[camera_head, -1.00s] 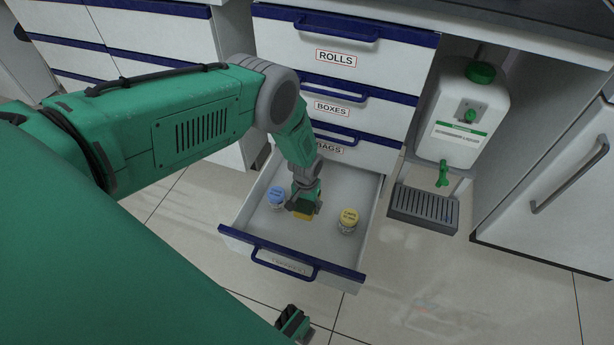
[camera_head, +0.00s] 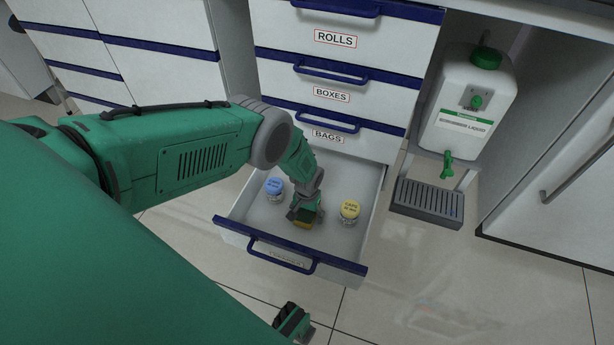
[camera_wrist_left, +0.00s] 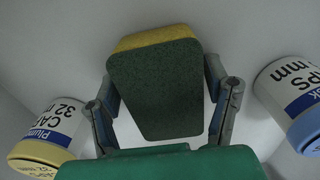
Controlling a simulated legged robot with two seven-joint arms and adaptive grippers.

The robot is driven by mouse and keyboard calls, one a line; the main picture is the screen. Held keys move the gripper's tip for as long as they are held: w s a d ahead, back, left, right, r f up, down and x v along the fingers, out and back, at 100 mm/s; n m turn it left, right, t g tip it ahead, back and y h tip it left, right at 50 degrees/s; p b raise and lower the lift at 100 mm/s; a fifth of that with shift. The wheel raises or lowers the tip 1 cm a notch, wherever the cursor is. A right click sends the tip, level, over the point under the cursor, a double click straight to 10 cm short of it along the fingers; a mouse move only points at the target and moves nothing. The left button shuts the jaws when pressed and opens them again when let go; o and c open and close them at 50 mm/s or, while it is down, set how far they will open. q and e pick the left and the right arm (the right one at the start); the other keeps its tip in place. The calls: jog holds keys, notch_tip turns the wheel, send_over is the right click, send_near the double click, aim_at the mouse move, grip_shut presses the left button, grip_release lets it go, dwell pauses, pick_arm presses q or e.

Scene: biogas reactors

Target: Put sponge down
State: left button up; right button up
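The sponge (camera_wrist_left: 155,85), dark green with a yellow layer, sits between the fingers of my left gripper (camera_wrist_left: 163,95) in the left wrist view. A finger lies along each side of it. In the head view my left gripper (camera_head: 304,214) is low inside the open bottom drawer (camera_head: 332,235), with a bit of the sponge (camera_head: 303,224) showing below it. I cannot tell whether the sponge touches the drawer floor. My right gripper (camera_head: 292,322) shows partly at the bottom edge of the head view; its fingers are not clear.
A blue-lidded jar (camera_head: 273,188) stands left of my left gripper and a yellow-lidded jar (camera_head: 349,211) right of it, both in the drawer. The closed BAGS drawer (camera_head: 330,130) is above. A liquid canister (camera_head: 466,105) on a stand is to the right.

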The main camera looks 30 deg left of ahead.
aim_at(306, 213)
pick_arm(q)
jog(key=shift+d+r, duration=0.1)
jog(key=shift+r, duration=0.15)
notch_tip(306, 213, up, 11)
jog(key=p, duration=0.6)
jog(key=shift+f, duration=0.2)
jog(key=shift+r, duration=0.55)
jog(key=shift+s, duration=0.4)
jog(key=s+d+r+m, duration=0.1)
jog(key=s+r, duration=0.8)
jog(key=s, duration=0.5)
jog(key=s+d+r+m, duration=0.2)
jog(key=s+r, duration=0.7)
jog(key=s, duration=0.5)
jog(key=shift+s+t, duration=0.2)
jog(key=shift+t, duration=0.1)
